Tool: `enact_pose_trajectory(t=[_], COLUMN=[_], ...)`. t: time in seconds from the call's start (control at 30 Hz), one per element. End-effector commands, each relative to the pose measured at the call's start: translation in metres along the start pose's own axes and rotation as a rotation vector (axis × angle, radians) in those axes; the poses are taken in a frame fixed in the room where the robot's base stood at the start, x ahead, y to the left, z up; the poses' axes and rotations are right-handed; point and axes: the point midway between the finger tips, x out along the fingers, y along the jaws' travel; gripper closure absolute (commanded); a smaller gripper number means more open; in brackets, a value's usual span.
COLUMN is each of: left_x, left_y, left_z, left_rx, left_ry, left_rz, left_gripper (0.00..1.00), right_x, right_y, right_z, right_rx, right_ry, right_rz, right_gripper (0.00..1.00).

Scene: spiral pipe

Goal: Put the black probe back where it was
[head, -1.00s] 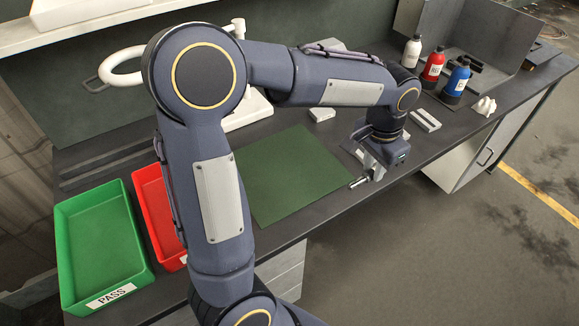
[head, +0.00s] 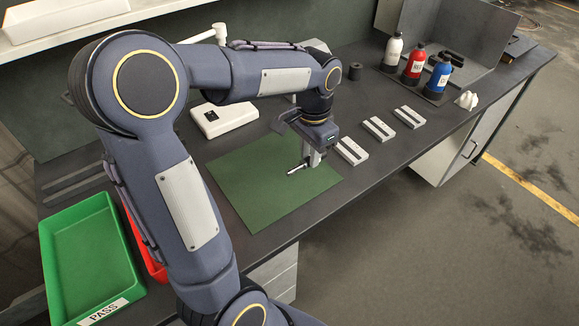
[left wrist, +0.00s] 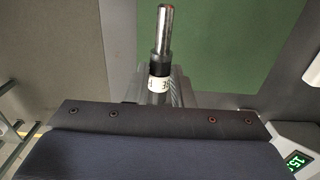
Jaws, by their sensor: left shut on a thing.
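My left gripper (head: 313,158) is shut on the black probe (head: 298,169), just above the right part of the green mat (head: 262,185). In the left wrist view the probe (left wrist: 164,32) has a bright metal end, a black band and a white band with dark lettering; its rest is hidden by the gripper. The probe lies across the fingers, its metal end pointing left in the head view. Three light grey slotted blocks (head: 351,151), (head: 379,128), (head: 408,116) stand in a row right of the mat. Which one is the probe's place, I cannot tell. My right gripper is not in view.
A green tray marked PASS (head: 90,255) and a partly hidden red tray (head: 153,262) are at the left. A white box (head: 224,117) stands behind the mat. White, red and blue bottles (head: 413,64) and a dark cylinder (head: 355,71) are at the back right.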

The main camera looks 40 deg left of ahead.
Motion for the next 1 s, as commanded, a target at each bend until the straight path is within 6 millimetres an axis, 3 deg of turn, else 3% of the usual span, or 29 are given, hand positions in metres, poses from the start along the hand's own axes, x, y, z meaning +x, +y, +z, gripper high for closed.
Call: enact_pose_trajectory(t=[0.2,0.5,0.7,0.93,0.97,1.0], left_x=[0.039,0.062,0.087,0.09,0.09,0.09], left_y=[-0.033,-0.052,-0.051,-0.051,-0.051,-0.051], left_z=[0.012,0.019,0.018,0.019,0.019,0.019], left_rx=[-0.004,-0.003,0.001,0.001,0.001,0.0], left_ry=[-0.004,-0.004,-0.002,-0.003,-0.004,-0.004], left_rz=[0.002,0.001,0.002,0.003,0.003,0.003], left_gripper=[1.0,1.0,1.0,1.0,0.75,0.7], right_x=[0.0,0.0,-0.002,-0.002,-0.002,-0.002], right_y=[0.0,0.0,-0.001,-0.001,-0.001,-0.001], right_z=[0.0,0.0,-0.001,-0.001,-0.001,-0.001], right_rx=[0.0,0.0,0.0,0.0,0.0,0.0], right_ry=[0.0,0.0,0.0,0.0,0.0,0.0], right_rz=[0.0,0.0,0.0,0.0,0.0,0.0], right_gripper=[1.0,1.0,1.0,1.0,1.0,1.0])
